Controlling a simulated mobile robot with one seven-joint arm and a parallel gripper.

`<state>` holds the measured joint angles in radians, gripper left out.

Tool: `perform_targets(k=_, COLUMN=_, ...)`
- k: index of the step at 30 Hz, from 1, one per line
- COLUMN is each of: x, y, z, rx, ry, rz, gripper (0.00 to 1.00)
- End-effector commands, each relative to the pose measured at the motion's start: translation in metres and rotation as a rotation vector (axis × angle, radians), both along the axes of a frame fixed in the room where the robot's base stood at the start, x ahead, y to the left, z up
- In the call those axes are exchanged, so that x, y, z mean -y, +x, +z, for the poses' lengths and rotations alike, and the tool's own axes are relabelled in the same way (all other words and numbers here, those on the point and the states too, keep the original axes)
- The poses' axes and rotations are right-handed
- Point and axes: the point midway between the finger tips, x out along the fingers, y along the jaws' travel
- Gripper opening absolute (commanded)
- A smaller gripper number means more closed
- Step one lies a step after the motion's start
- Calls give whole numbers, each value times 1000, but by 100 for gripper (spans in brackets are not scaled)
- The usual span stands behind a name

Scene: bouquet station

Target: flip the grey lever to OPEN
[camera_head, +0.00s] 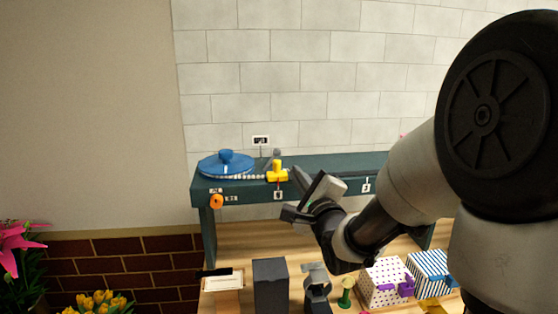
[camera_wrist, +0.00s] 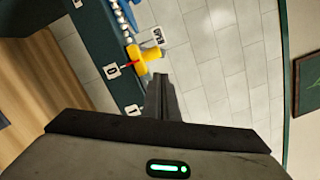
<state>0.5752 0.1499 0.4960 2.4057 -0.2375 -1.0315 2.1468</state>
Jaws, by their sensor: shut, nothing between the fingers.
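A small grey piece that looks like the lever (camera_head: 276,153) stands up behind a yellow fitting (camera_head: 277,172) on the dark green shelf. I cannot read which way it is set. In the wrist view the yellow fitting (camera_wrist: 145,54) has a red pointer and a white tag marked 0 beside it; the grey lever cannot be made out there. My gripper (camera_head: 297,174) is shut and empty, its tips just right of the yellow fitting. In the wrist view my gripper (camera_wrist: 161,82) points toward the fitting, with a small gap seeming to remain.
A blue round lid-like disc (camera_head: 226,163) sits left on the shelf (camera_head: 330,163), with an orange knob (camera_head: 216,201) on its front. A small sign (camera_head: 261,140) is on the tiled wall. Below are a dark box (camera_head: 270,285) and a dotted box (camera_head: 383,283).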

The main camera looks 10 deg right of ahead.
Motion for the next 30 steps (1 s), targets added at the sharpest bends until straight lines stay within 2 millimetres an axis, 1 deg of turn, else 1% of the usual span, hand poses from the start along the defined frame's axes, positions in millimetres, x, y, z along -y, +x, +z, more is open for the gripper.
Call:
perform_targets(k=8, x=0, y=0, z=0, rx=0, ry=0, rz=0, gripper=0)
perform_targets(k=11, x=-1, y=5, z=1, rx=0, ry=0, rz=0, gripper=0)
perform_targets(k=14, x=-2, y=16, z=2, rx=1, ry=-1, rz=1, gripper=0)
perform_targets(k=24, x=-9, y=76, z=5, rx=0, ry=0, rz=1, gripper=0)
perform_targets(k=27, x=-10, y=88, z=6, rx=0, ry=-1, rz=0, gripper=0)
perform_targets(k=30, x=-11, y=96, z=7, rx=0, ry=-1, rz=0, gripper=0)
